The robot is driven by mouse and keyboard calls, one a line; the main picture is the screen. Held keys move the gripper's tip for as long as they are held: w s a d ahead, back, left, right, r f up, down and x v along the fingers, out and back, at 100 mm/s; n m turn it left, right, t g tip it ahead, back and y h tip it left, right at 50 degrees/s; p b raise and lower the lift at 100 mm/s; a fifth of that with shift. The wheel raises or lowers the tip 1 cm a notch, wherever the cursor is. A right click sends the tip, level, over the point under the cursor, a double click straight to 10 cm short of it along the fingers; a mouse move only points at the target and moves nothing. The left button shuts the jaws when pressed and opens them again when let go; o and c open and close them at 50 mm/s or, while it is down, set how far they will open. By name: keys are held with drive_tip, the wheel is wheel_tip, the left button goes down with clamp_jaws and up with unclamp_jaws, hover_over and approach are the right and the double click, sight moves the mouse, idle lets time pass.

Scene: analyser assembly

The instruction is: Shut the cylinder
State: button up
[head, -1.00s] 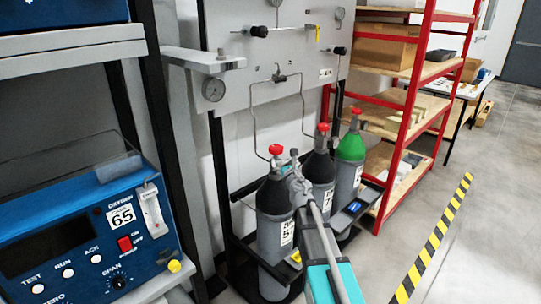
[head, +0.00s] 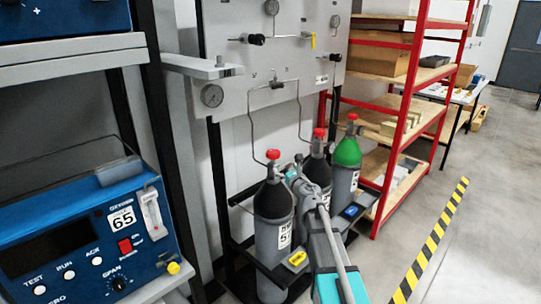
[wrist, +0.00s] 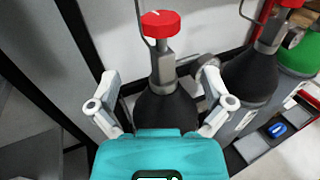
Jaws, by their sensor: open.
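Three gas cylinders stand in a row in the head view, each with a red valve knob. The left cylinder (head: 272,215) is grey with a black shoulder, and its red knob (head: 273,155) sits on top. The middle cylinder (head: 318,170) also has a black shoulder, and the right cylinder (head: 347,152) has a green one. My gripper (head: 292,172) is just right of the left cylinder's shoulder. In the wrist view my gripper (wrist: 160,78) is open and empty, fingers either side of a black-shouldered cylinder's neck in the picture. That cylinder's red knob (wrist: 160,24) is ahead, beyond the fingertips.
A grey panel (head: 230,115) with gauges and thin pipes stands behind the cylinders. A blue oxygen analyser (head: 80,240) is at left. A red-framed shelf (head: 408,120) stands at right. The floor beyond the striped yellow line (head: 437,235) is clear.

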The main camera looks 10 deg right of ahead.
sight(275, 157)
drive_tip(key=x, duration=1.2)
drive_tip(key=shift+w, duration=0.3)
drive_tip(key=c, duration=0.8)
drive_tip(key=shift+a, duration=0.45)
drive_tip(key=shift+c, duration=0.7)
drive_tip(key=shift+d, duration=0.3)
